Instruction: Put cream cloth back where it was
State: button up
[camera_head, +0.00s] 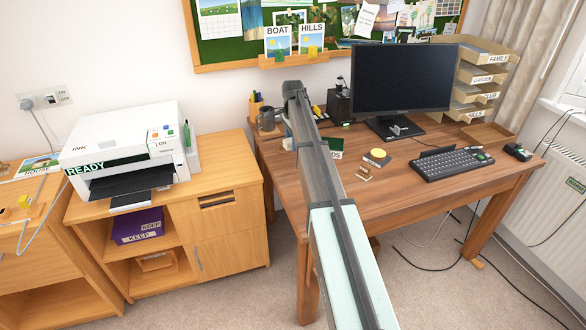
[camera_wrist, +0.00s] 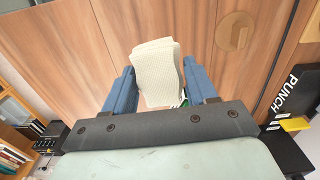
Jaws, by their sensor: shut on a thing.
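The cream cloth (camera_wrist: 155,72) is a ribbed, folded piece. In the wrist view it stands up between the blue fingers of my gripper (camera_wrist: 158,88), which is shut on it. A brown wooden surface (camera_wrist: 75,45) lies beyond the cloth. I cannot tell whether the cloth touches that surface. In the head view my arm reaches over the left part of the wooden desk (camera_head: 385,200). The gripper and the cloth do not show clearly there.
In the wrist view, a black item marked PUNCH (camera_wrist: 293,95) is at the right and a round wooden piece (camera_wrist: 236,32) lies ahead. In the head view, the monitor (camera_head: 402,78), keyboard (camera_head: 450,163) and paper trays (camera_head: 480,85) stand on the desk; its front middle is mostly clear.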

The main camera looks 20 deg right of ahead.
aim_at(293, 167)
jog(key=shift+f+m, duration=0.1)
jog(key=shift+m, duration=0.2)
jog(key=shift+f, duration=0.4)
notch_tip(293, 167, down, 9)
jog(key=shift+w+r, duration=0.1)
jog(key=shift+f, duration=0.2)
jog(key=o, duration=1)
jog(key=shift+r, duration=0.15)
notch_tip(293, 167, up, 12)
